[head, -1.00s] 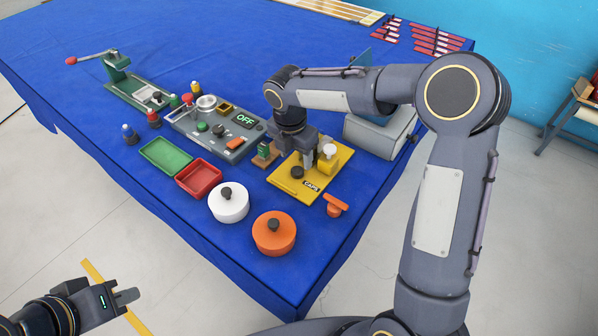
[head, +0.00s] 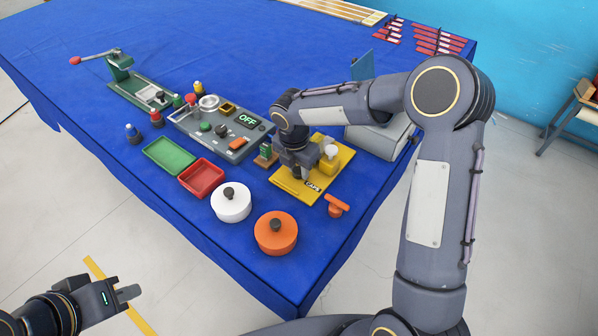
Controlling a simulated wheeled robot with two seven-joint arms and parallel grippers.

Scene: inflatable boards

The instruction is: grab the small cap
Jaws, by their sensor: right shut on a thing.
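A yellow board (head: 284,187) with a "CAPS" label lies near the table's right front edge. My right gripper (head: 297,176) points down over this board and is shut on a small dark cap, which its fingers mostly hide. I cannot tell whether the cap still touches the board. A yellow block with a white knob (head: 332,151) stands on the board just right of the gripper. My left gripper (head: 128,293) is low at the left, off the table and apart from everything; its finger gap is not clear.
A grey panel reading "OFF" (head: 238,148) stands left of the board. A green tray (head: 168,156), a red tray (head: 201,179), a white lidded pot (head: 231,204) and an orange pot (head: 276,234) line the front. An orange handle (head: 337,206) lies beside the board.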

